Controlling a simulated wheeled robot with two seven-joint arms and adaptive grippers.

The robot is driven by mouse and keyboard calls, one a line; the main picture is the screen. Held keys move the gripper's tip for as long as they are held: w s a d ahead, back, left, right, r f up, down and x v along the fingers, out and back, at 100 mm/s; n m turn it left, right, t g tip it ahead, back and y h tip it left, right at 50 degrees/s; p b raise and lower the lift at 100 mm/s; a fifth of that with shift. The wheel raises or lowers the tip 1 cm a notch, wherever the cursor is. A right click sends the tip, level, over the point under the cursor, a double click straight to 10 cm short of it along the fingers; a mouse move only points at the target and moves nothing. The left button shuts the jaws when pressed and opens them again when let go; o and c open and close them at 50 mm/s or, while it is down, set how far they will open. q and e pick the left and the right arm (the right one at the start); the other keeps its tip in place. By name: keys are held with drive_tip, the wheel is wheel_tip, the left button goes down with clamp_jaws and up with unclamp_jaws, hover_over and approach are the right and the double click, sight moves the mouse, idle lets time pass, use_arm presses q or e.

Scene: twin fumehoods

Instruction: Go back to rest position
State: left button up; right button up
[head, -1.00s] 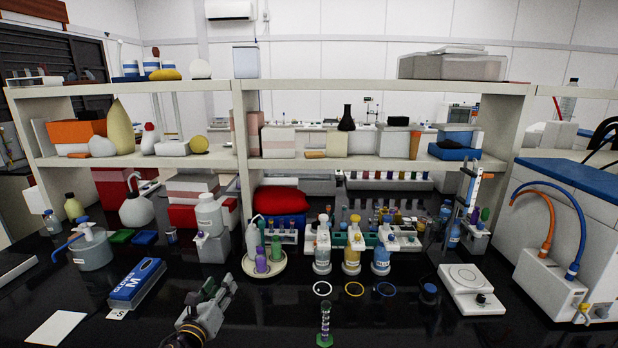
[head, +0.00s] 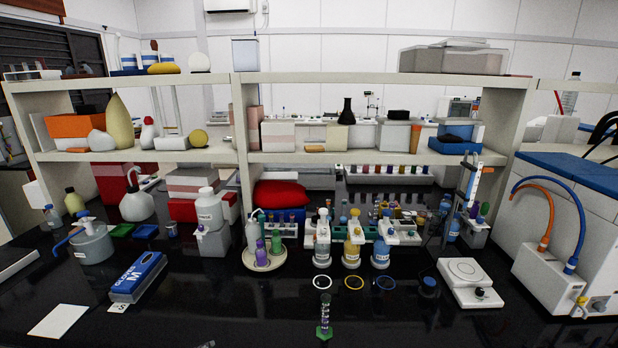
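Only a small grey sliver of what looks like my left gripper (head: 206,344) shows at the bottom edge of the head view, left of the middle. Its fingers are too cut off to tell open from shut. My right gripper is not in view. A small graduated cylinder with a green base (head: 325,318) stands upright at the bottom middle. Three bottles, one with white (head: 322,250), one with yellow (head: 352,253) and one with blue (head: 381,254), stand upright behind three flat rings.
The black bench has free room at the front. A blue glove box (head: 138,277) and a white sheet (head: 58,320) lie at left. A round tray (head: 249,262) holds bottles. A white balance (head: 472,283) and a pump box (head: 548,279) stand at right. Shelves (head: 380,158) span the back.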

use_arm(q)
drive_tip(key=shift+s+d+f+n+g+h, duration=0.6)
drive_tip(key=shift+s+f+n+g, duration=0.8)
drive_tip(key=shift+s+n, duration=1.75)
drive_tip(key=shift+s+d+f+n+g+h, duration=0.6)
drive_tip(key=shift+s+f+n+g, duration=1.25)
drive_tip(key=shift+s, duration=2.15)
wheel_tip(320, 180, down, 37)
drive_tip(key=s+a+b, duration=0.1)
drive_tip(key=s+b, duration=0.1)
drive_tip(key=b, duration=0.3)
drive_tip(key=s+a+f+b, duration=0.2)
drive_tip(key=s+a+f, duration=0.1)
drive_tip(key=s+f, duration=0.7)
drive_tip(key=s+a+f+g+y+b, duration=0.1)
drive_tip(key=s+a+f+b, duration=0.2)
drive_tip(key=s+f, duration=0.8)
wheel_tip(320, 180, down, 3)
drive_tip(key=shift+s+a+f, duration=0.15)
drive_tip(key=shift+s+a, duration=0.05)
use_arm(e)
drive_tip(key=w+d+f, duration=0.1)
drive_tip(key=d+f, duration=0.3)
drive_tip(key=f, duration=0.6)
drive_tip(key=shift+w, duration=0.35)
use_arm(q)
drive_tip(key=shift+g, duration=0.25)
